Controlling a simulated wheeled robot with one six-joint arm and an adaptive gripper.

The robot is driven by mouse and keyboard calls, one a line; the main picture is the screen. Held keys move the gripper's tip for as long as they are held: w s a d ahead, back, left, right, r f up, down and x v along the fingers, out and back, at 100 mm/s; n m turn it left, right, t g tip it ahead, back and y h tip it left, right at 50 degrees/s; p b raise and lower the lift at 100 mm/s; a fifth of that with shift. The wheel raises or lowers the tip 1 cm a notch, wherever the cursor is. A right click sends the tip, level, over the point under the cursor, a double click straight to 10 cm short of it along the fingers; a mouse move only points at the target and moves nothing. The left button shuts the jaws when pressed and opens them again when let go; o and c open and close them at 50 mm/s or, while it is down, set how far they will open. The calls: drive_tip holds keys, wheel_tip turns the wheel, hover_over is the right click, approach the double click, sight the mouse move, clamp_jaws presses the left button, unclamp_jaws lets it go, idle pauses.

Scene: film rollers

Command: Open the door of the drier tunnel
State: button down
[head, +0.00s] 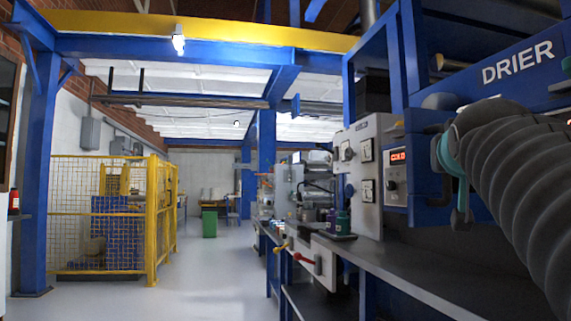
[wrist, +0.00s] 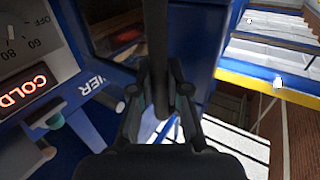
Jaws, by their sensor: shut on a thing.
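The blue drier (head: 520,60), lettered DRIER, fills the upper right of the head view. A large ribbed grey shape hides much of its front there. In the wrist view, a dark bar (wrist: 155,40), which looks like the door handle, runs down between the fingers of my gripper (wrist: 158,98). My gripper is shut on it. Behind the bar is a blue-framed dark window (wrist: 122,32), apparently the drier door. I cannot tell whether the door is ajar.
A control box with a red COLD display (head: 397,157) sits left of the ribbed shape; the display also shows in the wrist view (wrist: 22,92). A grey bench (head: 430,270) runs below. A yellow mesh cage (head: 100,215) stands left. The floor between is clear.

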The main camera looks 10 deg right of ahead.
drive_tip(key=shift+s, duration=0.1)
drive_tip(key=c, duration=1.1)
unclamp_jaws()
drive_tip(key=shift+c, duration=0.2)
